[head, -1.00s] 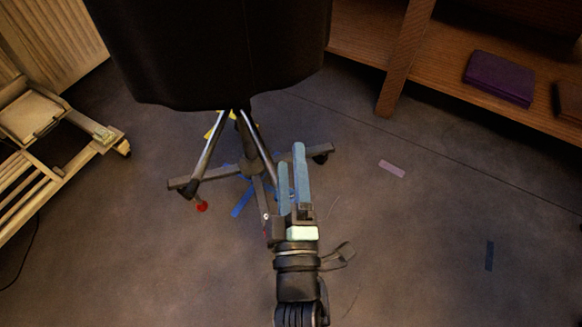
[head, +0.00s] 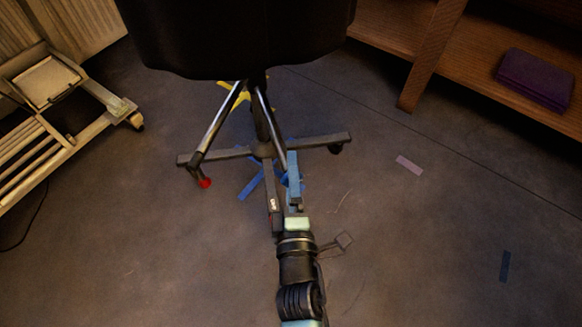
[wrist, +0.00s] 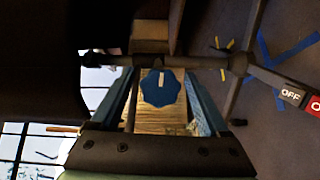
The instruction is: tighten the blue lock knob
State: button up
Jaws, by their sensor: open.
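The blue lock knob (wrist: 160,88) shows in the wrist view, scalloped with a white mark on its face. It appears between the two blue fingers of my open gripper (wrist: 160,78), with a gap on each side. In the head view my gripper (head: 292,172) reaches toward the dark stand's wheeled base (head: 225,155). One finger mostly covers the other there. I cannot clearly tell the knob from the blue finger in the head view.
A large dark panel (head: 235,35) hangs above the base. A red knob (head: 205,183) is on a leg at left. A wooden rack (head: 60,135) stands left. A wooden shelf holds a purple box (head: 535,78) at right. The floor at right is open, with tape strips (head: 409,165).

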jog(key=shift+w, duration=1.15)
jog(key=shift+c, duration=0.3)
grip_shut()
